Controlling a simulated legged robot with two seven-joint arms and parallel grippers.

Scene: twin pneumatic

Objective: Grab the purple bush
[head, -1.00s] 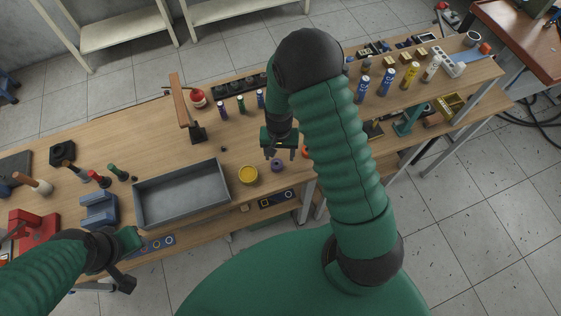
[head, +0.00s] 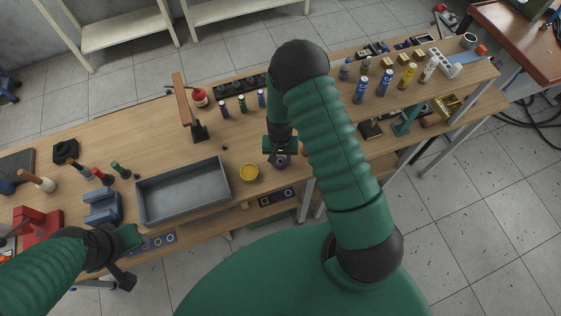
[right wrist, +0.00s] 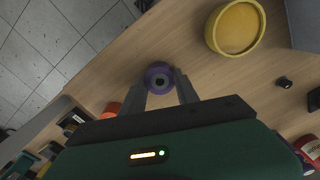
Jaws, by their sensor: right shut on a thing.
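The purple bush (head: 280,163) is a small round ring near the front edge of the wooden bench. It shows clearly in the right wrist view (right wrist: 159,74), upright with a dark hole in its middle. My right gripper (head: 280,157) is lowered over it and is shut on it, with one finger at each side in the right wrist view (right wrist: 161,87). The bush appears to be at bench level; I cannot tell any gap below it. My left gripper (head: 127,262) is at the lower left, in front of the bench, and its jaws are unclear.
A yellow round dish (head: 249,173) stands just left of the bush, and it also shows in the right wrist view (right wrist: 236,27). A grey tray (head: 147,209) lies further left. The bench's front edge is close to the bush.

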